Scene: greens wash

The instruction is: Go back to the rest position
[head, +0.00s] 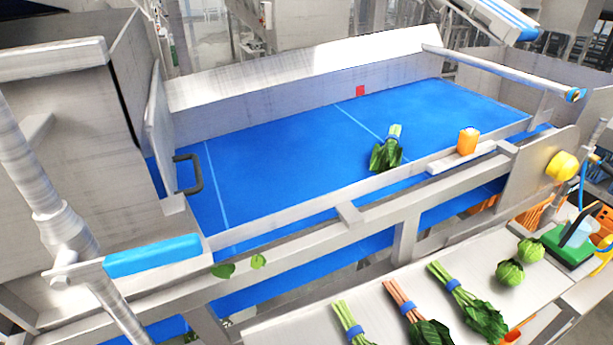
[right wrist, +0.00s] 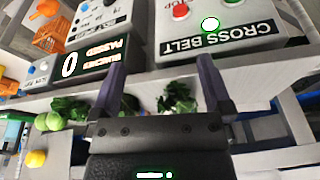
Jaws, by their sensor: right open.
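My right gripper (right wrist: 161,75) shows in the right wrist view with its two dark fingers spread apart. Nothing is between the fingers. Beyond it is a control panel marked CROSS BELT (right wrist: 232,38), which appears upside down, with a red button (right wrist: 180,11) and a lit green button (right wrist: 210,24). Neither gripper shows in the head view. My left gripper is not in any view.
A leafy bunch (head: 387,152) lies on the blue belt (head: 290,140). Several banded bunches, one at the right (head: 467,302), and two round green heads (head: 510,272) lie on the front shelf (head: 385,283). A counter (right wrist: 82,62) reads 0. A metal rail borders the belt.

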